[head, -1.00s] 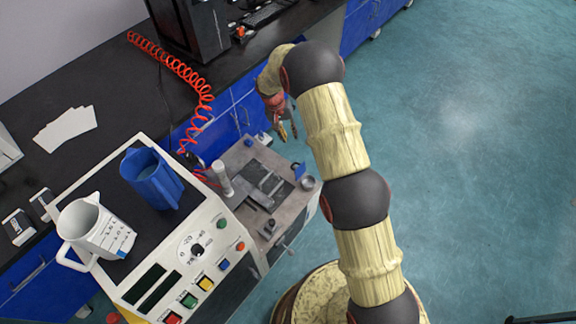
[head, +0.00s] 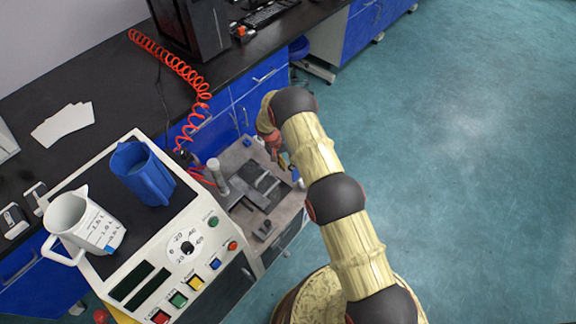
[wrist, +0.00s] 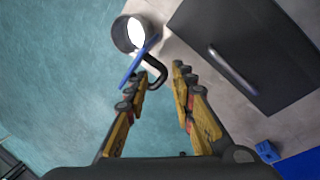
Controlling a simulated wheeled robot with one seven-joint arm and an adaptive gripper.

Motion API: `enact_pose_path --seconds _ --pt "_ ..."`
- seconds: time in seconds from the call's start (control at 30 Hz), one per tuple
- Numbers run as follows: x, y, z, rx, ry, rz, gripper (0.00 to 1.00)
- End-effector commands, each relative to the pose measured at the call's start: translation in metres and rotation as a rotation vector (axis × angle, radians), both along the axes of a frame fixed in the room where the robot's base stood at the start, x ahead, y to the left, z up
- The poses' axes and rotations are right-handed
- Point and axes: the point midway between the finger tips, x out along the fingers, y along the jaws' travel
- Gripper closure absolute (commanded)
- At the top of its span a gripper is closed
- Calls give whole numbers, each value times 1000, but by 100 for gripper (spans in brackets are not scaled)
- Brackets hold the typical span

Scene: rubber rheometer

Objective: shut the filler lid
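The filler (wrist: 129,34) is a round grey cup with a bright inside, at the top of the wrist view. Its blue lid (wrist: 138,64) stands open, seen nearly edge-on beside the cup's mouth. A black curved piece (wrist: 156,72) by the lid reaches toward the space between my fingertips. My gripper (wrist: 158,78) is open with nothing held; its left finger is close to the lid, and I cannot tell if they touch. In the head view my gripper (head: 283,160) is over the machine's right corner, where a bit of the blue lid (head: 296,175) shows; my arm hides the cup.
A dark plate with a handle (wrist: 238,55) lies on the machine top beside the filler. The control panel (head: 190,238) bears a white jug (head: 82,222) and a blue jug (head: 142,175). A red coiled hose (head: 180,75) hangs behind. The floor at right is clear.

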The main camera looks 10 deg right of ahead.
Motion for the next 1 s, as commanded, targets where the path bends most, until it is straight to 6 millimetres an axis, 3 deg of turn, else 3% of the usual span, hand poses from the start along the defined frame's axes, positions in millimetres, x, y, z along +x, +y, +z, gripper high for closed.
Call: enact_pose_path --seconds 0.37,0.8,1.0 --pt "-1 -2 -8 0 0 1 75" --pt "-1 -3 -8 -1 1 1 99" --pt "-1 -3 -8 -1 1 1 100"
